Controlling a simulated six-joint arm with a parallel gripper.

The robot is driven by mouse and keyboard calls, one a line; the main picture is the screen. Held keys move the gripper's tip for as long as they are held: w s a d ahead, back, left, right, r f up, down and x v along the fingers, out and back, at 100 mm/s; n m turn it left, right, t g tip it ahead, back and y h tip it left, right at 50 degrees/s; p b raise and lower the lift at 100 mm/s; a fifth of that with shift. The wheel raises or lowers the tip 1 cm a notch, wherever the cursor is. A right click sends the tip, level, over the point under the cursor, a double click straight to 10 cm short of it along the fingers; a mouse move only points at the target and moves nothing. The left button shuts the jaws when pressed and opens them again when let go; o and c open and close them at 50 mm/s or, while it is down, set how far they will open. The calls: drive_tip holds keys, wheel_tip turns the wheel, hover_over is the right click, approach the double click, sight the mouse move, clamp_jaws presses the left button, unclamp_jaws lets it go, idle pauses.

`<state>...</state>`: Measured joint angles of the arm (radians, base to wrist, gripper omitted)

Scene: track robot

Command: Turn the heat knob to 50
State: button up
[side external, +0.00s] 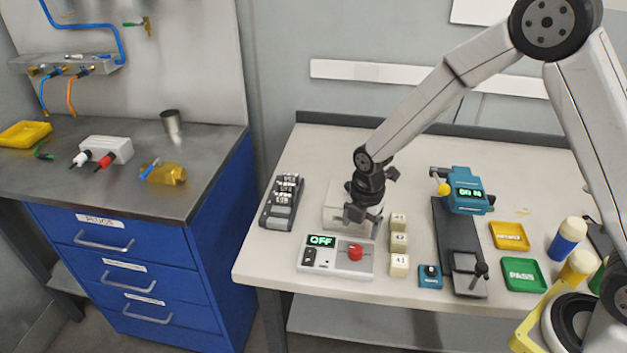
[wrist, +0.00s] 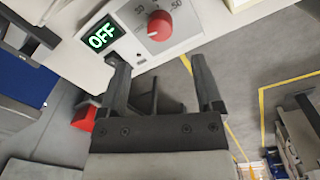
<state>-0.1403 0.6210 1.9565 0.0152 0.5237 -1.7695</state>
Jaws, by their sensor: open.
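The red heat knob (side external: 355,252) sits on the right part of a white control box at the table's front edge. In the wrist view the knob (wrist: 160,25) has a dial with printed numbers around it, and a 50 shows at its right. The green display (side external: 321,240) reads OFF, and it also shows in the wrist view (wrist: 103,36). My gripper (side external: 362,214) is above and behind the box, apart from the knob. In the wrist view my gripper (wrist: 162,80) is open and empty, with the knob beyond the fingertips. The knob's pointer is too small to read.
Cream blocks (side external: 399,241) with numbers stand in a column right of the box. A black rack (side external: 283,203) stands at the left. A teal device (side external: 467,190) reading ON, a yellow tray (side external: 509,236) and a green tray (side external: 523,274) are farther right.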

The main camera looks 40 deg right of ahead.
sight(357, 248)
drive_tip(key=shift+f, duration=0.1)
drive_tip(key=shift+w+f, duration=0.15)
drive_tip(key=shift+f, duration=3.65)
clamp_jaws()
